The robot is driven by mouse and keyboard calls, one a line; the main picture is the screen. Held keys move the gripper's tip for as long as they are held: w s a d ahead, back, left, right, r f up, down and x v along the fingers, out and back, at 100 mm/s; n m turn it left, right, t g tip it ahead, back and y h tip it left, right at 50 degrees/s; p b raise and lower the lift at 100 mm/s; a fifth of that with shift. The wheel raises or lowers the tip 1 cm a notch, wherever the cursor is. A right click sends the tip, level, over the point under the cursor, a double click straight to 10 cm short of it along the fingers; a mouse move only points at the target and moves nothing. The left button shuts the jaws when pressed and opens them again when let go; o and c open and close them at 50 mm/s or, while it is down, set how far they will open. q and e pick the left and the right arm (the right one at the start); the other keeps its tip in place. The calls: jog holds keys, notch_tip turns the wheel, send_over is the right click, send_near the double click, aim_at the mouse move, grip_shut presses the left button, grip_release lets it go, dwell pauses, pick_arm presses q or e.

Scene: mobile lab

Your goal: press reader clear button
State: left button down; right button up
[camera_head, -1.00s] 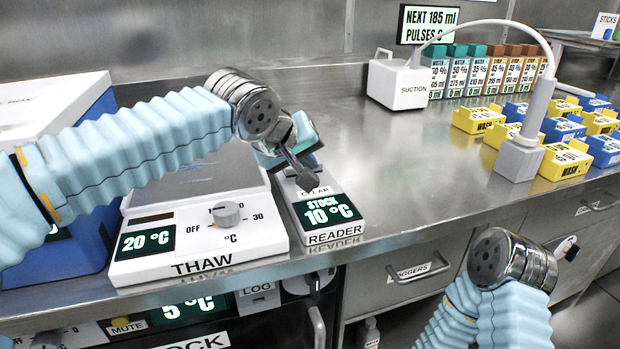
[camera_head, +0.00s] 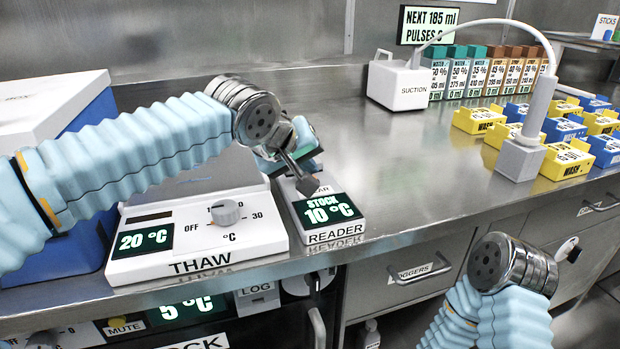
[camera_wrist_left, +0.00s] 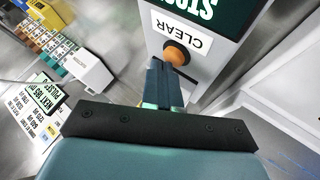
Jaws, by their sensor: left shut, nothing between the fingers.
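The reader (camera_head: 333,213) is a white box on the steel bench with a dark screen reading STOCK 10 °C. Its clear button shows in the left wrist view as an orange round knob (camera_wrist_left: 177,54) beside the CLEAR label (camera_wrist_left: 181,32). My left gripper (camera_head: 308,186) is over the reader's back end and covers the button and part of the label in the head view. In the left wrist view its shut fingers (camera_wrist_left: 163,66) point at the knob, with tips at or very near it; I cannot tell whether they touch. My right arm (camera_head: 510,275) is low at right; its fingers are unclear.
The THAW unit (camera_head: 200,240) with a dial stands left of the reader, with a blue and white box (camera_head: 60,130) behind it.

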pick_arm(q)
jog(key=shift+f, duration=0.35)
jog(key=shift+r, duration=0.15)
dwell(0.3)
jog(key=shift+r+p, duration=0.55)
jog(key=shift+r, duration=0.3)
notch_tip(320, 180, up, 5)
jog(key=p, duration=0.4)
dwell(0.4)
